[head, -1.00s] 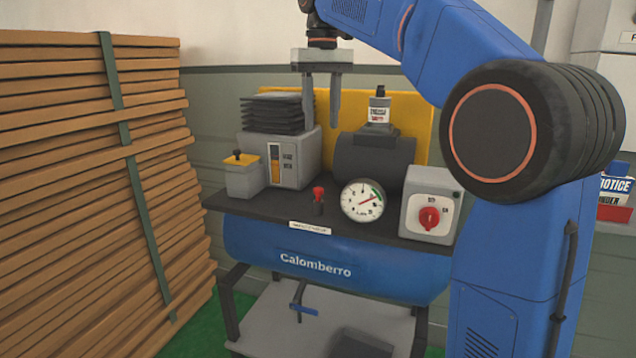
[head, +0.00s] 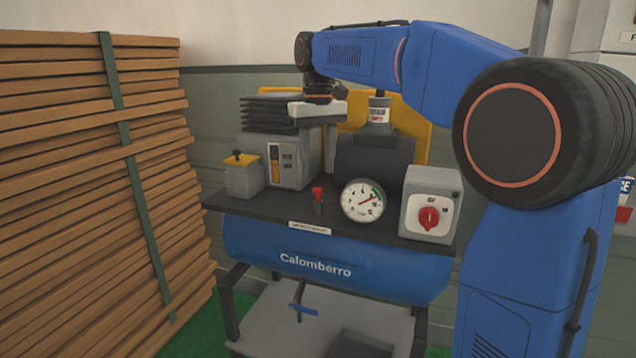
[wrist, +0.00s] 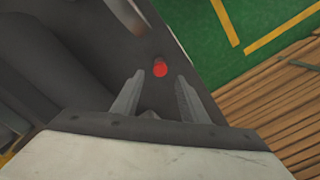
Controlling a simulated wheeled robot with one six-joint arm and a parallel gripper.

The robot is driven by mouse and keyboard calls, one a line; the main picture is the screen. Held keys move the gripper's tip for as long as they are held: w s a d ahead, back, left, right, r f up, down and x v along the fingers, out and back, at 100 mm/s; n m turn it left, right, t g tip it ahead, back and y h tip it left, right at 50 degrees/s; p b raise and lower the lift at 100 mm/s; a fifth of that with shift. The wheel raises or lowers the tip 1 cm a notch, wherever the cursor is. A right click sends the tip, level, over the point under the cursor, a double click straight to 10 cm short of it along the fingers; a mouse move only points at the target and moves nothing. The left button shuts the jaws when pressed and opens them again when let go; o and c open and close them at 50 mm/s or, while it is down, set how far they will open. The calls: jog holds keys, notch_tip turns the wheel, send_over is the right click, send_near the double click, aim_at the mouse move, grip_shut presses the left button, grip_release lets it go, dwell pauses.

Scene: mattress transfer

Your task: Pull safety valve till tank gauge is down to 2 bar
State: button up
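The red-topped safety valve (head: 318,195) stands upright on the dark top plate of the compressor, left of the gauge. Its red knob also shows in the wrist view (wrist: 160,68), just beyond and between my fingertips. The round white tank gauge (head: 362,201) has a red needle pointing to the upper right, near a green band; its numbers are too small to read. My gripper (wrist: 158,78) is open and empty, with its two fingers apart. In the head view my gripper (head: 318,110) hangs above and behind the valve, apart from it.
The blue Calomberro tank (head: 330,265) lies under the top plate. A grey box with a red rotary switch (head: 429,217) stands right of the gauge. Stacked planks (head: 80,190) fill the left side.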

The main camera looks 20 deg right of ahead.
aim_at(318, 188)
jog(key=shift+f, duration=2.6)
